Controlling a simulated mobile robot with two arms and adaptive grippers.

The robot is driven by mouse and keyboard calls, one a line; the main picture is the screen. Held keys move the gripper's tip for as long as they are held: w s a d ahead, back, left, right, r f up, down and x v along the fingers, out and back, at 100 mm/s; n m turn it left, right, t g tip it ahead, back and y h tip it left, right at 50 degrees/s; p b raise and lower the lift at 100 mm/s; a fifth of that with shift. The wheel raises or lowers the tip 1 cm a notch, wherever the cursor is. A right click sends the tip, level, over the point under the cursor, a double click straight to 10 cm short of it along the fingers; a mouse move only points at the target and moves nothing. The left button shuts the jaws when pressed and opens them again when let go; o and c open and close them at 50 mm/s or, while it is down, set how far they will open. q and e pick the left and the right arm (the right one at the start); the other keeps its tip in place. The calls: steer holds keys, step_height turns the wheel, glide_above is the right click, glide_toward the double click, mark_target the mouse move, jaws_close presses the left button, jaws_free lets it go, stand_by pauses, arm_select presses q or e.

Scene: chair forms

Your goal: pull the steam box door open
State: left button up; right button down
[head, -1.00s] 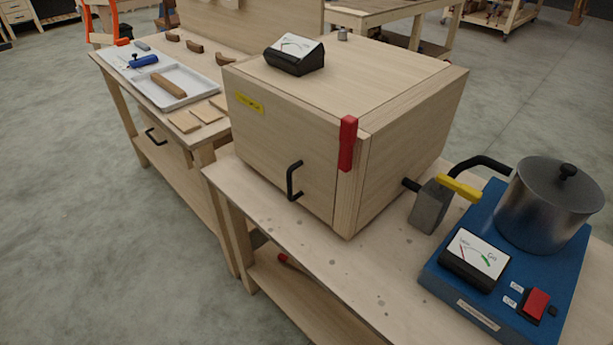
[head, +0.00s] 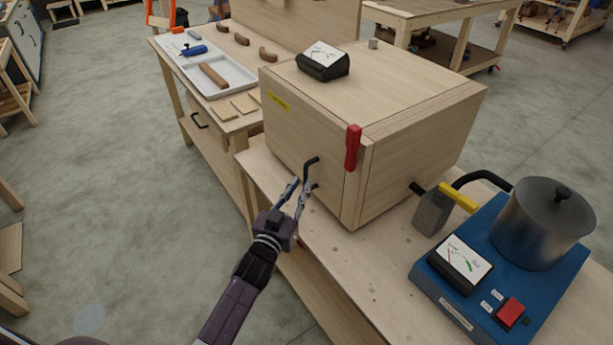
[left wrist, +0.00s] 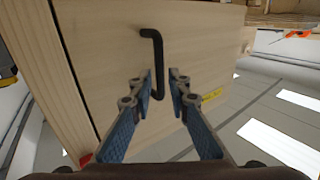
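The steam box (head: 375,110) is a pale wooden box on a bench. Its door (head: 290,145) is the front face, with a black bar handle (head: 309,172) near the right edge. A red latch (head: 353,147) sits at the front right corner and stands upright. My left gripper (head: 298,186) is at the handle, with its fingers open. In the left wrist view the handle (left wrist: 156,62) reaches down between the two open fingers (left wrist: 163,82), and a gap shows on both sides. The door looks closed. My right gripper is not in view.
A blue steam unit (head: 490,270) with a metal pot (head: 543,222) and a yellow-handled valve (head: 458,197) stands right of the box. A gauge (head: 323,62) sits on top. Another bench (head: 175,75) with a white tray (head: 228,82) is behind left. Floor left of my arm is clear.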

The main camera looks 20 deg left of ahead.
mark_target(305, 180)
arm_select(q)
steer(key=shift+w+d+f, duration=0.1)
steer(key=shift+w, duration=1.05)
steer(key=shift+w+d, duration=0.1)
steer(key=shift+w, duration=1)
jaws_close()
